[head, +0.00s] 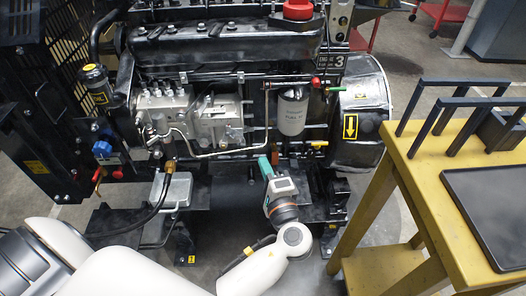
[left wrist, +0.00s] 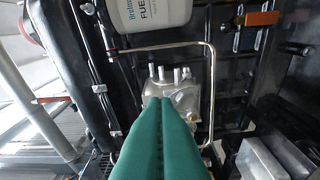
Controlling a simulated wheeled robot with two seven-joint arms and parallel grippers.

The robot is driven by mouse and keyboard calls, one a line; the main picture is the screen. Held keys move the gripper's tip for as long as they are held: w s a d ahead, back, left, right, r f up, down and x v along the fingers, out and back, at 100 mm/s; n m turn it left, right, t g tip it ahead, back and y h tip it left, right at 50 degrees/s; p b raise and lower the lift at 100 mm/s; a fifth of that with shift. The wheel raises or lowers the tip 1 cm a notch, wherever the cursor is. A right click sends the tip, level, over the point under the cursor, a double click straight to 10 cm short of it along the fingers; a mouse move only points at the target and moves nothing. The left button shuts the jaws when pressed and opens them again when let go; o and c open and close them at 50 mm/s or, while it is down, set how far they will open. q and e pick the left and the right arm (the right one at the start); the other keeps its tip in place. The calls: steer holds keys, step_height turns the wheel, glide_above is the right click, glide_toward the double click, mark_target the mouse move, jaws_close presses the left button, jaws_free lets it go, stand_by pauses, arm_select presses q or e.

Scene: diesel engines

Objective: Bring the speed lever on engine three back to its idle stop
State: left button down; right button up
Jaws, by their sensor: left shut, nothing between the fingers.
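Engine three (head: 205,48) is a black diesel engine with a "3" label (head: 336,62) at its upper right. A red knob (head: 316,82) shows near the label, beside a small green handle. I cannot tell surely which part is the speed lever. The silver injection pump (head: 190,112) is on the engine's near side; silver fittings show beyond my fingers in the left wrist view (left wrist: 175,75). My left gripper (head: 264,160) is shut and empty, below the white fuel filter (head: 292,110), its green fingers pointing at the engine. My right gripper is out of view.
A thin metal pipe (left wrist: 212,90) bends near my fingers there. A yellow table (head: 377,228) stands at right. A black hose (head: 140,222) hangs at lower left.

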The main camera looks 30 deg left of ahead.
mark_target(226, 139)
arm_select(q)
steer(key=w+a, duration=0.1)
steer(key=a, duration=0.2)
steer(key=w+a, duration=0.2)
steer(key=a, duration=0.1)
steer(key=w+a, duration=0.2)
steer(key=a, duration=0.1)
steer(key=shift+a+r, duration=0.15)
steer(key=shift+r, duration=0.15)
steer(key=shift+s+a, duration=0.3)
steer(key=shift+a, duration=0.2)
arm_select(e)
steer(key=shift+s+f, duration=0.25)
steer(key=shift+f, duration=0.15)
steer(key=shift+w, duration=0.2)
arm_select(q)
steer(key=shift+s+r+p, duration=0.1)
steer(key=shift+r+p, duration=0.05)
steer(key=shift+p, duration=0.15)
